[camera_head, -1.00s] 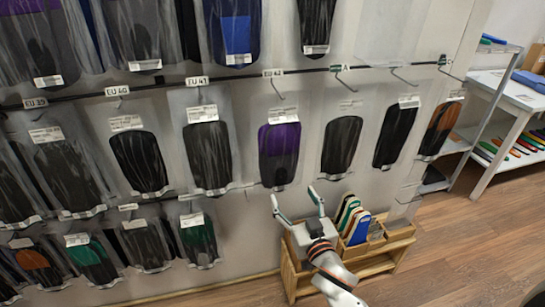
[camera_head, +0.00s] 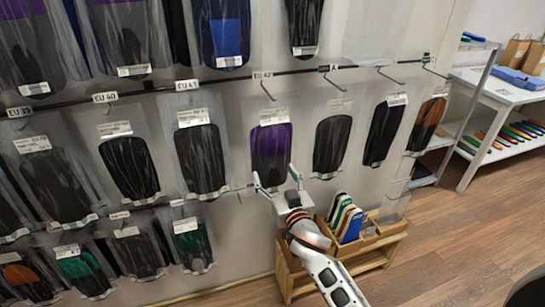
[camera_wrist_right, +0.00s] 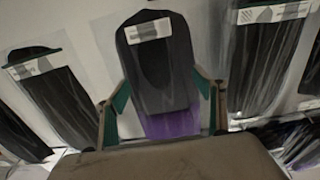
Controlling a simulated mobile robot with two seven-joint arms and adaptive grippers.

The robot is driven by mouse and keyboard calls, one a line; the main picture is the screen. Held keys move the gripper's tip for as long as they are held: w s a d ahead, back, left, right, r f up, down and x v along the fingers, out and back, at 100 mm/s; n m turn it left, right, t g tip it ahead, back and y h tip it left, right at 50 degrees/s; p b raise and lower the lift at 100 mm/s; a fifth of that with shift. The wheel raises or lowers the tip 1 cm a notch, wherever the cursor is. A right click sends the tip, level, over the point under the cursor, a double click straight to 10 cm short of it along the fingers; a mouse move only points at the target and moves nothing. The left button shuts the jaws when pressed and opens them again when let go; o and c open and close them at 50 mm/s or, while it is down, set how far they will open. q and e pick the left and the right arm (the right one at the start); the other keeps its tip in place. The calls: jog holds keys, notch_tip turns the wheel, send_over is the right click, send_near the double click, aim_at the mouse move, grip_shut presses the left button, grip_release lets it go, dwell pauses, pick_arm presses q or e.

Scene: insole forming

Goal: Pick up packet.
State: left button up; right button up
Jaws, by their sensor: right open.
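Clear packets with dark insoles hang in rows on hooks on the wall. The packet nearest my right gripper is a purple and black one (camera_head: 271,148) under the EU 42 tag. My right gripper (camera_head: 275,177) is open and empty at the lower part of this packet. In the right wrist view the dark packet with purple and a white label (camera_wrist_right: 165,60) lies between the two spread green-edged fingers of the right gripper (camera_wrist_right: 160,80). Whether the fingers touch it I cannot tell. My left gripper is out of view.
Neighbouring packets hang close on both sides, a black one (camera_head: 201,158) at left and a dark one (camera_head: 332,145) at right. A wooden rack (camera_head: 372,254) with coloured insoles stands below. A white table (camera_head: 500,92) is at far right.

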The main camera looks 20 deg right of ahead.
jog(key=shift+w, duration=0.1)
jog(key=c, duration=1.2)
jog(key=shift+c, duration=0.2)
jog(key=shift+r, duration=0.1)
